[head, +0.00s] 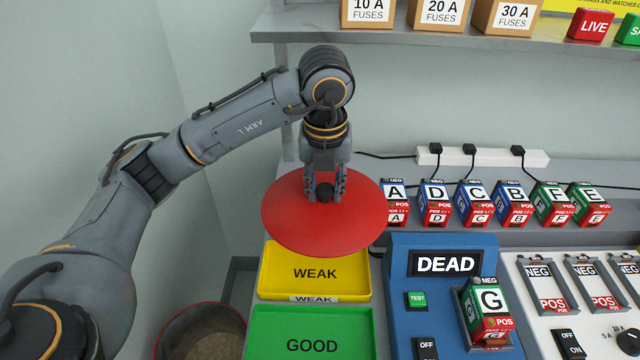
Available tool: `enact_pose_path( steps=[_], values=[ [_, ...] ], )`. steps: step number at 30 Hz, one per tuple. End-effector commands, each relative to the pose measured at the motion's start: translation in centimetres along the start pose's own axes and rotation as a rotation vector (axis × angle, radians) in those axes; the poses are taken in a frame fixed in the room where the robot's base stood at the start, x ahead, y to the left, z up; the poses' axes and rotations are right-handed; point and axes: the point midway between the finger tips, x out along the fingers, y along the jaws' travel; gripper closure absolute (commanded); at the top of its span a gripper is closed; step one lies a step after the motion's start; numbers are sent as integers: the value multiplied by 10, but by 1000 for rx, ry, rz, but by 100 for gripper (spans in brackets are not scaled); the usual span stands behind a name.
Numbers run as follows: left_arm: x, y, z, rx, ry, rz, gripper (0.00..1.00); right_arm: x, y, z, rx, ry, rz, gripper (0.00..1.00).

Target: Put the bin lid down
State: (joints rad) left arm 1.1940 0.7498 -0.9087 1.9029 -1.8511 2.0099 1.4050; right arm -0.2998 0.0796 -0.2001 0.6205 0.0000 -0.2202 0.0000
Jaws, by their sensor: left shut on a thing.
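The bin lid (290,226) is a round red disc with a small black knob at its middle. My left gripper (325,193) is shut on that knob from above. The lid is held up over the table's left part, covering the back of the yellow WEAK tray in the picture. The bin (205,334), round with a red rim, stands low at the bottom left, beside the table. Its top is open and its near part is cut off by the frame. My right gripper is not in view.
A yellow WEAK tray (270,271) and a green GOOD tray (261,320) lie at the table's left edge. A blue tester (400,258) showing DEAD holds battery G (489,299). Several lettered batteries (435,203) stand in a row behind. A shelf (330,34) runs above.

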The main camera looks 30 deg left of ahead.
Motion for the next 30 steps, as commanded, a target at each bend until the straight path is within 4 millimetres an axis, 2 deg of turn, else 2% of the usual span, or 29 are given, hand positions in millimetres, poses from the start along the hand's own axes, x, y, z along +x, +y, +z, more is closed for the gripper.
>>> enact_pose_path(
  steps=[5,11,14,18,22,30],
  values=[
    [12,2,17,-5,5,-1,100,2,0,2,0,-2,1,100],
    [41,8,62,-6,7,-1,100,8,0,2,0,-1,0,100],
    [50,13,86,-7,5,2,100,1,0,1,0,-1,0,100],
    [82,16,104,-4,5,2,100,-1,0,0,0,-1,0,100],
    [100,17,116,-3,3,1,100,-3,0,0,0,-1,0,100],
    [119,19,126,-1,2,0,100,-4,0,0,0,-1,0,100]
  ],
)
